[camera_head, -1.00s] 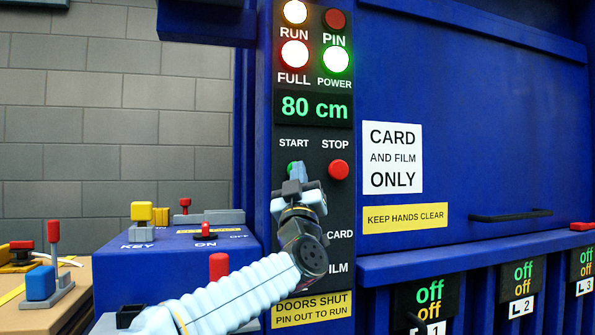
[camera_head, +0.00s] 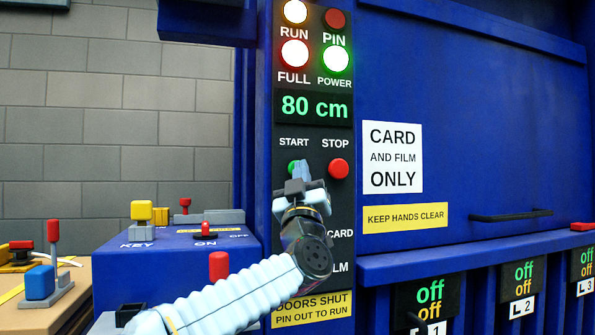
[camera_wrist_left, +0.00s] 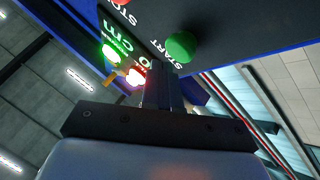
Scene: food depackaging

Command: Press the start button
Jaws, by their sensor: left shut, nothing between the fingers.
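The green START button (camera_head: 292,167) is on the dark control panel, under the START label and left of the red STOP button (camera_head: 338,169). It is partly hidden by my left gripper (camera_head: 302,170), whose shut, empty fingers point at the panel just right of it. In the left wrist view the green START button (camera_wrist_left: 181,46) is fully visible, and the shut fingertips of my left gripper (camera_wrist_left: 161,72) lie beside it with a small gap in the picture. I cannot tell how far the tips are from the panel. My right gripper is not in view.
The panel display (camera_head: 314,107) reads 80 cm, with the RUN, FULL and POWER lamps lit above. A blue key box (camera_head: 170,270) and a table with a blue block (camera_head: 40,283) stand at left. A door handle (camera_head: 510,215) juts out at right.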

